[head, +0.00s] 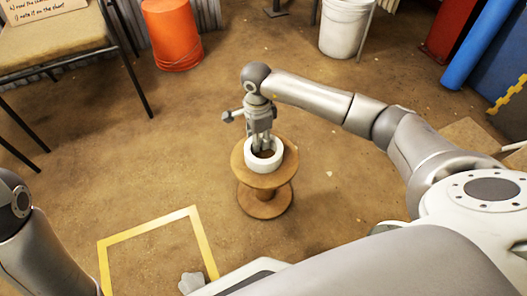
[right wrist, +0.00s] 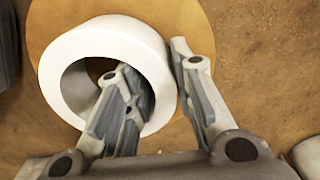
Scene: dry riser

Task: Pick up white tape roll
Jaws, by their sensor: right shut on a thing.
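The white tape roll (head: 263,167) is a thick ring lying flat at the top of a wooden cable spool (head: 267,181). My right gripper (head: 261,149) points down at it and is shut on the ring's wall. In the right wrist view, one finger is inside the hole of the roll (right wrist: 108,34) and the other is outside, against its outer side. The spool's round top (right wrist: 205,25) shows beneath the roll; I cannot tell whether the roll touches it.
A yellow tape outline (head: 150,226) marks the floor at lower left. A tan chair (head: 52,45) and an orange bucket (head: 172,35) stand at upper left. A white bucket (head: 344,28) stands at the back. The brown floor around the spool is mostly clear.

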